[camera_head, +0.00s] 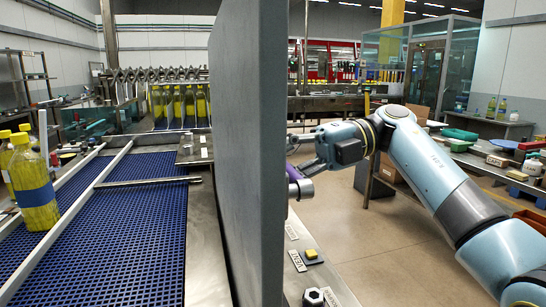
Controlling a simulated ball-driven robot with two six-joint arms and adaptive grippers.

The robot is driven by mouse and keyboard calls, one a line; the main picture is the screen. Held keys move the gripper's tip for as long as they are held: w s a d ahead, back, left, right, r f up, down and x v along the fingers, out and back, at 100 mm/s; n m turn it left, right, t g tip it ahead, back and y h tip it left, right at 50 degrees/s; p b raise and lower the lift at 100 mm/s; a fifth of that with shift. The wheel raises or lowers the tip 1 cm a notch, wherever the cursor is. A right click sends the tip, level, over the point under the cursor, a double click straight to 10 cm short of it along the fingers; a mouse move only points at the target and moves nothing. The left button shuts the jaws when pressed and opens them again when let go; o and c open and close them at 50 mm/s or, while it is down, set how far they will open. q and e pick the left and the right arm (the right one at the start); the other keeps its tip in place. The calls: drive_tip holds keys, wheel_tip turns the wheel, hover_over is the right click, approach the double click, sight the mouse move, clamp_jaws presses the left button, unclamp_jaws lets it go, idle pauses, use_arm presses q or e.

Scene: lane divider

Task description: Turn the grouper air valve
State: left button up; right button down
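My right arm comes in from the right, and its gripper (303,152) is beside the right face of the tall grey divider panel. Its two fingers look spread apart, with a gap between them; the tips are close to the panel edge. A purple and silver part (299,186) shows just below the fingers, partly hidden by the panel. I cannot tell whether it is the grouper air valve or whether the gripper touches it. A dark hex-shaped knob (313,297) sits low on a metal ledge. My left gripper is out of view.
The grey divider panel (250,150) blocks the middle. A yellow button (312,254) and labels are on the ledge right of it. Left is a blue conveyor (120,250) with rails and yellow bottles (32,185). Open floor (385,255) lies under my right arm.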

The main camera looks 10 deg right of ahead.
drive_tip(key=shift+d, duration=0.1)
idle(0.3)
drive_tip(key=c, duration=1.9)
unclamp_jaws()
drive_tip(key=o, duration=0.4)
drive_tip(key=shift+d+f, duration=0.1)
drive_tip(key=shift+d, duration=0.35)
drive_tip(key=shift+o, duration=1.4)
drive_tip(key=shift+a, duration=0.3)
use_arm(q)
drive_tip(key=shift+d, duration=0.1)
use_arm(e)
drive_tip(key=d+r, duration=0.2)
drive_tip(key=d, duration=0.9)
drive_tip(key=shift+w+d+r, duration=0.2)
drive_tip(key=shift+w+d, duration=0.05)
drive_tip(key=shift+d, duration=0.15)
drive_tip(key=shift+a, duration=0.1)
